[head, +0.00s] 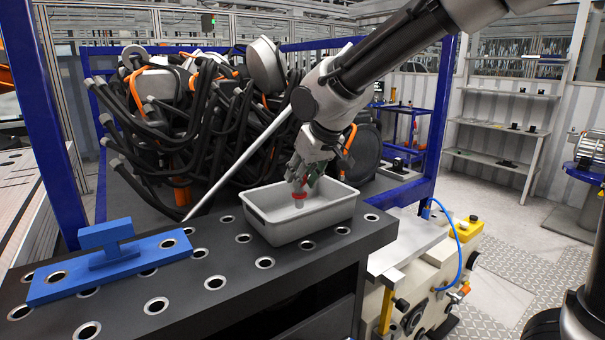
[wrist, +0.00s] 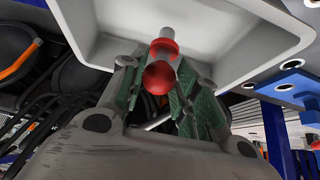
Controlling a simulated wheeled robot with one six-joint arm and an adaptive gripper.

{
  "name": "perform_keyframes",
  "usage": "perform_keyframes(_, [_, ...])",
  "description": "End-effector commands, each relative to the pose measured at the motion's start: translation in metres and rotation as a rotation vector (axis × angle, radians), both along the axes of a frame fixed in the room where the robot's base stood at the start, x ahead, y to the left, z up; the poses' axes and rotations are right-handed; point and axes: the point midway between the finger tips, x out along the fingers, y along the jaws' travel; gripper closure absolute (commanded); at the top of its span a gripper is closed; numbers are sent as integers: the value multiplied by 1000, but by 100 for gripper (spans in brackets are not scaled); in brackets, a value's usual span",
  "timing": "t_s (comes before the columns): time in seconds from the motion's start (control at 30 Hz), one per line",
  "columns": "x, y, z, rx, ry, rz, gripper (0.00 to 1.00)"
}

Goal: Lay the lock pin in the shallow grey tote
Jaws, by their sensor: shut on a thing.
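The lock pin (head: 299,196) has a red collar and knob and a grey shank. My gripper (head: 304,178) is shut on it and holds it upright, shank down, over the inside of the shallow grey tote (head: 283,229). The tote stands on the dark perforated bench top. In the wrist view the pin's red knob (wrist: 157,77) sits between the green finger pads, and its grey tip points into the tote (wrist: 225,50). I cannot tell whether the tip touches the tote floor.
A blue fixture (head: 110,262) lies on the left of the dark bench (head: 190,290). A tangle of black hoses (head: 200,120) fills the blue-framed rack behind the tote. A grey rod (head: 240,165) slants up behind the tote's left side. A cream machine (head: 420,270) stands lower right.

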Motion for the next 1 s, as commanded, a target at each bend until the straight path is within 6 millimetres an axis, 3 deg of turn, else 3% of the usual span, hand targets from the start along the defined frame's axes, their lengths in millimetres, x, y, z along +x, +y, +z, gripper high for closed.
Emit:
perform_keyframes(0.17, [0,0,-3,1,-1,0,99])
perform_keyframes(0.2, [0,0,-3,0,0,0,67])
perform_keyframes(0.3, [0,0,-3,0,0,0,49])
perform_keyframes(0.67, [0,0,-1,1,-1,0,47])
perform_keyframes(0.8, [-2,-1,15,2,-4,1,47])
perform_keyframes(1.0, [-23,-15,54,5,-4,1,47])
